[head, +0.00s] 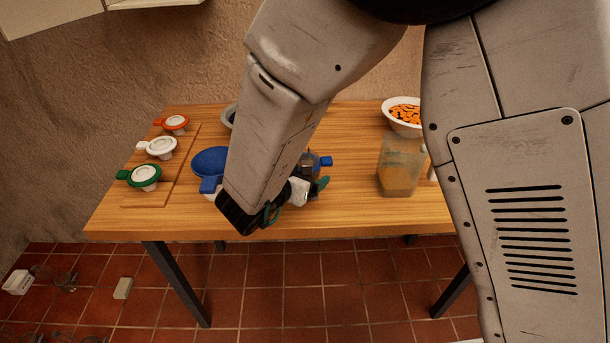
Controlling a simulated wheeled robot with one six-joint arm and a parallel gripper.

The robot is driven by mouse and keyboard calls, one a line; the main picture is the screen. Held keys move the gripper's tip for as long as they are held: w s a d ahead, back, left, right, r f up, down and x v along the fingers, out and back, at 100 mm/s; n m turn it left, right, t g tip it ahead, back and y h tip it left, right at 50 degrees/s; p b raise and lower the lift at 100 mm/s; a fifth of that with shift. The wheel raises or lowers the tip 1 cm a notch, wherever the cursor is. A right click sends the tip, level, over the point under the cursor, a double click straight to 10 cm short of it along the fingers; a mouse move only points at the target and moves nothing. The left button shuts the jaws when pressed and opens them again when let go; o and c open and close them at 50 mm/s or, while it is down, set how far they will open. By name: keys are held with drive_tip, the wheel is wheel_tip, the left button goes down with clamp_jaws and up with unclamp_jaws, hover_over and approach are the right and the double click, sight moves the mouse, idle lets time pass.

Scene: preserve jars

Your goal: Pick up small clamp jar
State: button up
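In the head view, a small glass jar with a blue clamp tab (326,161) stands on the wooden table near its middle, partly covered by my arm. It looks like the small clamp jar. My gripper (314,189) is low over the table, just in front of this jar in the picture. White and dark green parts show at its end. My forearm and wrist hide much of it, so I cannot tell whether its fingers are apart or touch the jar.
A round blue lid-like piece (210,161) lies left of my arm. Three funnel-like pieces, orange (176,123), white (161,147) and green (145,176), stand at the left. A clear container (399,168) and a white bowl (403,127) of orange pieces stand right. The table's front edge is close.

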drive_tip(key=shift+c, duration=0.3)
drive_tip(key=c, duration=1.4)
drive_tip(key=shift+o, duration=0.2)
drive_tip(key=shift+r, duration=0.2)
